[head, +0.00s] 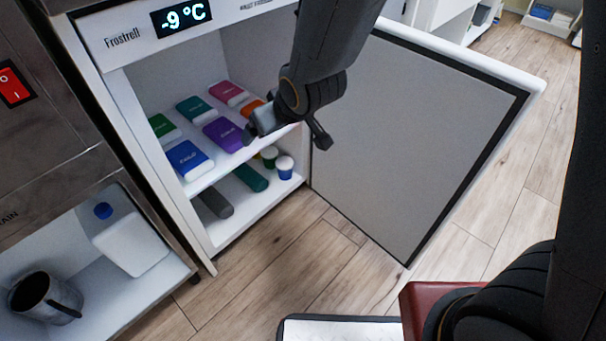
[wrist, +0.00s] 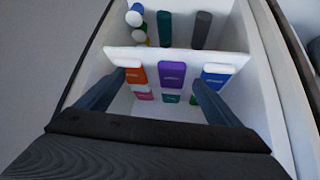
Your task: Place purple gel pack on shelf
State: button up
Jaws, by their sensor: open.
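The purple gel pack (head: 223,135) lies flat on the upper shelf (head: 237,161) of the open freezer, in the front row between a blue pack and an orange pack. In the wrist view the purple pack (wrist: 172,74) lies ahead, between the two fingers' directions. My gripper (head: 287,138) is at the freezer opening, right of the purple pack and in front of the orange one. In the wrist view my gripper (wrist: 155,96) has its fingers wide apart with nothing between them. The arm hides part of the orange pack in the head view.
Blue (head: 189,160), teal (head: 196,109), pink (head: 229,93), green (head: 162,128) and orange (head: 252,107) packs share the shelf. The freezer door (head: 410,130) stands open on the right. A steel cabinet with a jug (head: 130,243) is left.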

jog(key=s+d+r+g+h, duration=0.1)
jog(key=s+d+r+g, duration=0.1)
jog(key=s, duration=0.5)
jog(key=s+d+r+m+g+h, duration=0.1)
jog(key=s+d+r+g, duration=0.1)
jog(key=s, duration=0.6)
jog(key=s+d+r+g, duration=0.2)
jog(key=s+d+r, duration=0.2)
jog(key=s+r, duration=0.2)
jog(key=shift+s+d+m+h, duration=0.35)
jog(key=shift+s+m+h, duration=0.05)
jog(key=shift+s, duration=0.8)
jog(key=shift+r, duration=0.15)
jog(key=d+r+m+h+p, duration=0.1)
jog(key=d+r+m+p, duration=0.2)
jog(key=d+r+p, duration=0.7)
jog(key=d+r+m+p, duration=0.3)
jog(key=d+r+p, duration=0.7)
jog(key=p, duration=1.4)
notch_tip(320, 180, up, 6)
jog(key=shift+d+f+h, duration=0.1)
jog(key=shift+d+h, duration=0.15)
jog(key=shift+h, duration=0.15)
